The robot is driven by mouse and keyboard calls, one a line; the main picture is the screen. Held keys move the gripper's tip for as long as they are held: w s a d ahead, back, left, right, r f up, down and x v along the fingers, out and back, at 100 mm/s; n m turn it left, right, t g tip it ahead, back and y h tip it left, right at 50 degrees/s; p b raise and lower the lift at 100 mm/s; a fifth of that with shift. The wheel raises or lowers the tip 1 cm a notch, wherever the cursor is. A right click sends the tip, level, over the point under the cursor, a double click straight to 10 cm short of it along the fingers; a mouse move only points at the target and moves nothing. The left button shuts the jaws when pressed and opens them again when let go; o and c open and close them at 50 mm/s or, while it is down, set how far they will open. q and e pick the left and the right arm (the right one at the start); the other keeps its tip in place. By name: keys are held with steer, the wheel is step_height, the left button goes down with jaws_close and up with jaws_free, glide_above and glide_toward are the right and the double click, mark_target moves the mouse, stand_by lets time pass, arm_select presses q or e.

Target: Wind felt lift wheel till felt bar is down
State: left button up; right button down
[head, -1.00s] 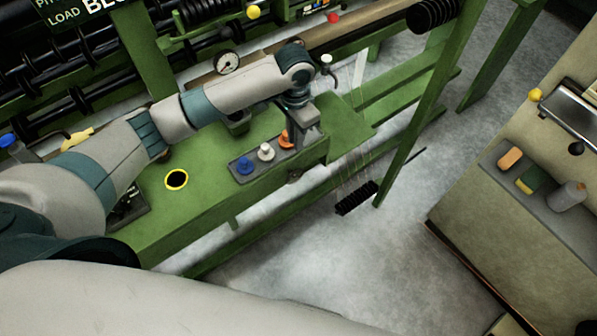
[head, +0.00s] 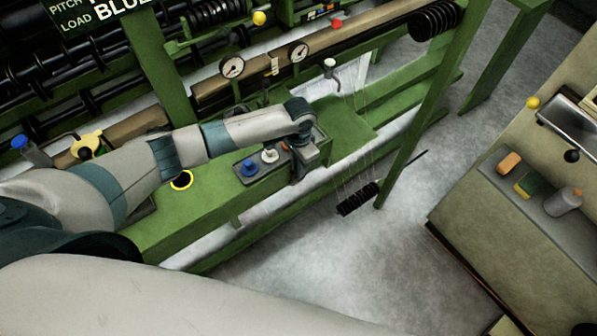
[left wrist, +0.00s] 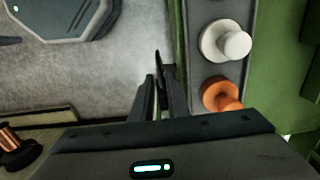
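My left gripper (head: 299,172) is at the front edge of the green bench, just below the orange knob. In the left wrist view its two fingers (left wrist: 160,85) are close together, with a thin dark piece (left wrist: 158,62) between or just beyond their tips. That piece may be the felt lift wheel seen edge-on; I cannot tell if the fingers press on it. In the head view the gripper covers this spot. A long brown bar (head: 345,40) slants across the green frame above the bench; I cannot tell if it is the felt bar. My right gripper is out of view.
A grey panel (head: 240,177) on the bench carries blue (head: 249,167), white (head: 270,155) and orange knobs beside my gripper; the white knob (left wrist: 226,41) is close in the wrist view. Two gauges (head: 232,67) stand behind. A black spool (head: 357,199) hangs right.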

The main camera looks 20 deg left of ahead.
mark_target(298, 183)
arm_select(q)
steer(key=shift+f, duration=2.35)
jaws_close()
steer(key=shift+p, duration=0.4)
